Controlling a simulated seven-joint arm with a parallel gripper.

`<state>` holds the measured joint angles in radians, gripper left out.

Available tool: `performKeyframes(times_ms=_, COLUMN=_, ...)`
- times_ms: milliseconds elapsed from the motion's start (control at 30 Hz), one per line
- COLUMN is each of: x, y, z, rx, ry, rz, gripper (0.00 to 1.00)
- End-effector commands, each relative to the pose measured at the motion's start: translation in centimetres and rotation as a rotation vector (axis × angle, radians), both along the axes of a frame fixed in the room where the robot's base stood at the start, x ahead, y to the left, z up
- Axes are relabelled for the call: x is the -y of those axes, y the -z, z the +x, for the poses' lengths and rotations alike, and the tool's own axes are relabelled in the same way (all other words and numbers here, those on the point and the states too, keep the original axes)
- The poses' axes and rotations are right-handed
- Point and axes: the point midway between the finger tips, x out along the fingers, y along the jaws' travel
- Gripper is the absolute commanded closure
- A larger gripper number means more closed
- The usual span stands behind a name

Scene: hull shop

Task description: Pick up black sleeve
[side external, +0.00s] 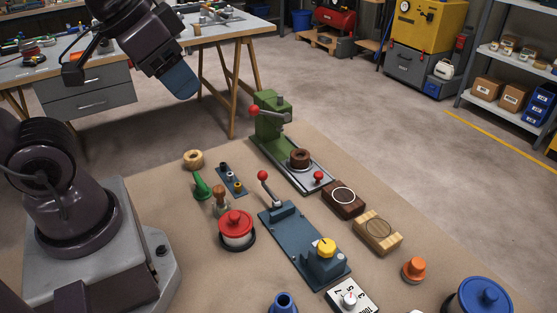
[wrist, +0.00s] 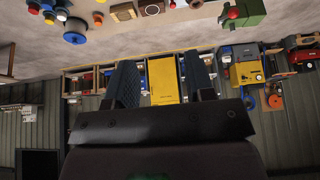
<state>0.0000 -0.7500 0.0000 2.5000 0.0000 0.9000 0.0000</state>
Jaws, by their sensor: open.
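A small blue-grey plate (side external: 224,185) lies on the tan work table and bears a few small upright pieces. The dark piece at its far end (side external: 223,166) may be the black sleeve; it is too small to be sure. My gripper (side external: 181,84) is high above and behind the table, well away from the plate, with its blue fingers pointing down and to the right. In the wrist view my gripper (wrist: 161,76) shows two dark blue fingers spread apart with nothing between them. I cannot make out the sleeve in that view.
Near the plate are a green piece (side external: 201,187), a wooden ring (side external: 193,159) and a red-lidded pot (side external: 236,229). A green press (side external: 272,121) stands behind to the right. A blue lever fixture (side external: 305,248) takes the middle. A workbench (side external: 220,39) stands beyond.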

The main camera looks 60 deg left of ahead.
Motion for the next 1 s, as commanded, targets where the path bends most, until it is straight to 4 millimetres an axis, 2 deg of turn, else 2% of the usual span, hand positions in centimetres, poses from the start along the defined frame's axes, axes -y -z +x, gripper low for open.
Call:
performKeyframes(times_ms=167, x=0.1, y=0.0, z=0.0, rx=0.0, ry=0.004, rz=0.0, gripper=0.51)
performKeyframes(times_ms=267, x=0.3, y=0.9, z=0.3, rx=-0.045, ry=0.016, rz=-0.004, gripper=0.51)
performKeyframes(times_ms=467, x=0.0, y=5.6, z=1.8, rx=-0.268, ry=-0.032, rz=-0.099, gripper=0.51)
performKeyframes(times_ms=667, x=-1.2, y=11.8, z=4.5, rx=-0.425, ry=-0.247, rz=-0.223, gripper=0.51)
performKeyframes(times_ms=767, x=-2.7, y=15.2, z=5.7, rx=-0.46, ry=-0.403, rz=-0.243, gripper=0.51)
performKeyframes(times_ms=867, x=-5.2, y=18.6, z=6.5, rx=-0.459, ry=-0.583, rz=-0.225, gripper=0.51)
performKeyframes(times_ms=1000, x=-9.7, y=22.0, z=7.2, rx=-0.389, ry=-0.828, rz=-0.147, gripper=0.51)
